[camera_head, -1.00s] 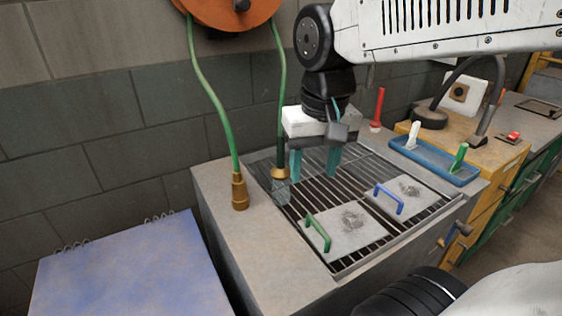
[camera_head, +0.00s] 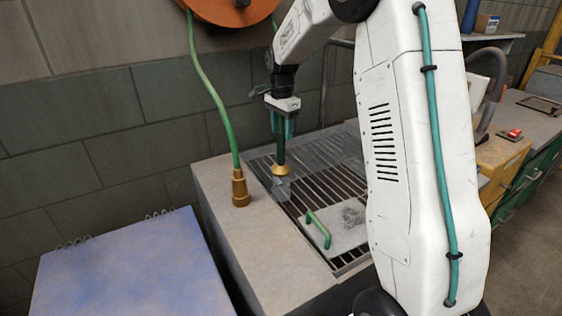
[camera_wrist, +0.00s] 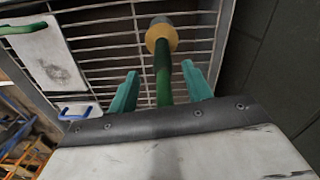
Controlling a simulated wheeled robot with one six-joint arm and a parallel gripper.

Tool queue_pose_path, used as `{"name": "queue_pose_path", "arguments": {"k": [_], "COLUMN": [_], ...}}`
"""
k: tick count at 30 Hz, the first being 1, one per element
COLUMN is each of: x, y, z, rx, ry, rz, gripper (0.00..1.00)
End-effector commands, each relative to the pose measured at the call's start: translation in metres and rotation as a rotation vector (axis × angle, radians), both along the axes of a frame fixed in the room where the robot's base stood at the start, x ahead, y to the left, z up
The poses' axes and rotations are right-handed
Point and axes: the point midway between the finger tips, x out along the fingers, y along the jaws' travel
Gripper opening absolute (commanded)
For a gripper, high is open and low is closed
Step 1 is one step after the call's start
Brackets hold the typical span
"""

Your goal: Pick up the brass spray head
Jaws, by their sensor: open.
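A flared brass spray head (camera_head: 281,169) hangs from a dark green hose over the sink grating. In the wrist view the brass spray head (camera_wrist: 162,37) shows beyond my fingertips as a brass-coloured ring. My gripper (camera_head: 282,128) is open and points down above the head. Its teal fingers (camera_wrist: 160,74) stand on either side of the green hose (camera_wrist: 163,80); I cannot tell whether they touch it. A stepped brass fitting (camera_head: 240,188) on a lighter green hose stands on the grey counter to the left.
The sink grating (camera_head: 312,188) holds a plate with a green handle (camera_head: 318,229). A plate with a blue handle (camera_wrist: 78,110) shows in the wrist view. An orange reel (camera_head: 228,8) hangs above. A blue-topped surface (camera_head: 130,270) is at lower left.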

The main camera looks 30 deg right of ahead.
Motion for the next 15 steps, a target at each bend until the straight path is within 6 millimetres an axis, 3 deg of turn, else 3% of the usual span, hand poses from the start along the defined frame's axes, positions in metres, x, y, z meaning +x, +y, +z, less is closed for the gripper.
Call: {"name": "queue_pose_path", "arguments": {"k": [15], "x": [0.004], "y": [0.000], "z": [-0.062], "rx": [0.001], "ry": [0.002], "rz": [0.003], "gripper": [0.50]}}
